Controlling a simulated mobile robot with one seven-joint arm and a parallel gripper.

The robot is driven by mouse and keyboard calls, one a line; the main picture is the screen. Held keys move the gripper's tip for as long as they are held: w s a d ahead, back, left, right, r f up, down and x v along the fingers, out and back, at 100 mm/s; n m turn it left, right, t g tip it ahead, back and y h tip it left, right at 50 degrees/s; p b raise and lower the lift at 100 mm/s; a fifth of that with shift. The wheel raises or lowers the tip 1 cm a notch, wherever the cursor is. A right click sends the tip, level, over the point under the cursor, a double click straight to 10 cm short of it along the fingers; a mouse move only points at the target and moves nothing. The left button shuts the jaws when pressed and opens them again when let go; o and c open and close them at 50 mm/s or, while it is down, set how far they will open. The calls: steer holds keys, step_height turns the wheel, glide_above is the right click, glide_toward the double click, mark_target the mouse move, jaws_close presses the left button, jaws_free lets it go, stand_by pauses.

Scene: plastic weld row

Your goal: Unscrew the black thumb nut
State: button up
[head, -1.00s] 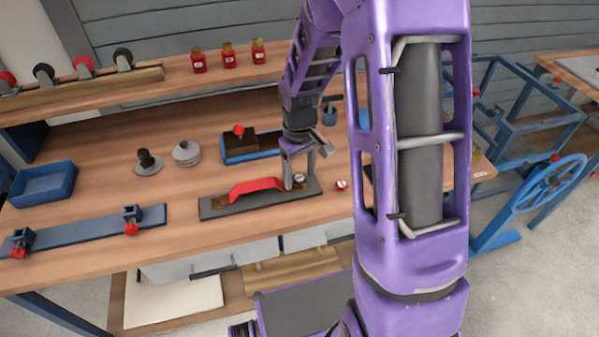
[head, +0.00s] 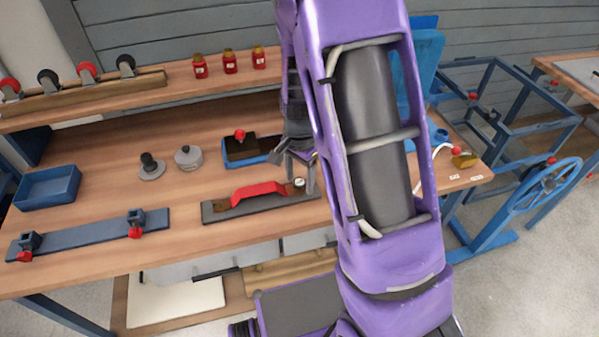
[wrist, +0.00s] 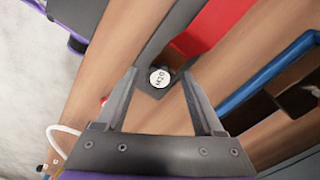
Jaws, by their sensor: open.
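My gripper (head: 298,174) is open and empty at the right end of a dark plate (head: 235,211) with a red handle (head: 258,190). In the wrist view, a round white disc marked M20 (wrist: 160,77) with a dark surround sits at the plate's end, between the fingertips of my gripper (wrist: 161,72) in the picture. The same disc shows in the head view (head: 299,182). I cannot tell whether its dark surround is the black thumb nut. A black stepped knob (head: 149,162) stands upright on a grey round base farther left.
A grey round weight-like piece (head: 188,158) and a blue tray with a dark block (head: 245,152) stand behind the plate. A blue bar with red knobs (head: 90,237) and an empty blue bin (head: 48,187) are at left. Red jars (head: 230,62) line the shelf.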

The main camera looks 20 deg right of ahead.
steer(key=m+p, duration=0.1)
steer(key=m, duration=0.2)
steer(key=shift+r, duration=0.15)
steer(key=shift+m, duration=0.5)
